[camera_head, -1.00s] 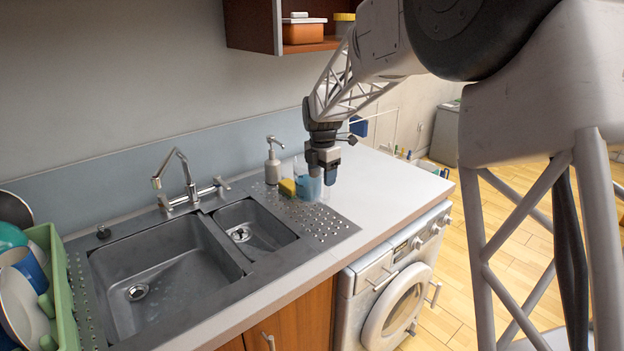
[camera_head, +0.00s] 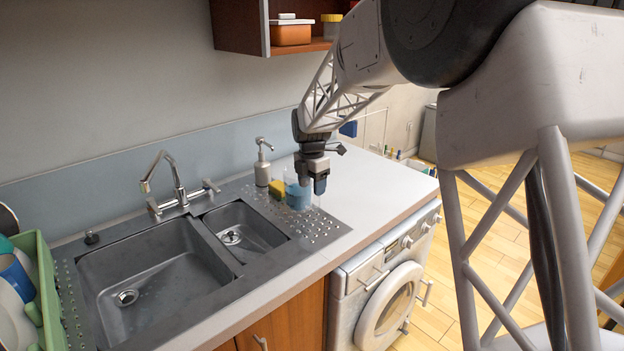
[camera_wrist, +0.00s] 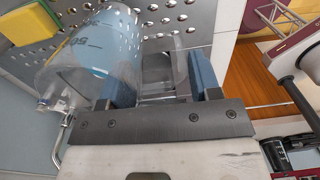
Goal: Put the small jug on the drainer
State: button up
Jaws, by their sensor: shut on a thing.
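The small jug (camera_head: 297,194) is clear, with a blue lower part and markings. It is at the perforated metal drainer (camera_head: 318,228), right of the small basin. In the wrist view the jug (camera_wrist: 100,50) fills the upper left, its open rim towards me, with drainer holes (camera_wrist: 205,22) behind it. My gripper (camera_head: 317,192) points down at the jug's right side. In the wrist view my gripper (camera_wrist: 162,85) is shut on the jug's clear handle, between its blue fingers. I cannot tell whether the jug's base touches the drainer.
A yellow sponge (camera_head: 277,189) and a soap dispenser (camera_head: 263,165) stand close left of the jug. Two sink basins and a tap (camera_head: 175,185) lie further left. A green dish rack (camera_head: 45,285) is at far left. The white worktop (camera_head: 380,185) to the right is clear.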

jog(key=shift+f, duration=2)
dwell(0.4)
jog(key=o, duration=1.5)
jog(key=shift+f, duration=0.1)
jog(key=shift+r, duration=3.95)
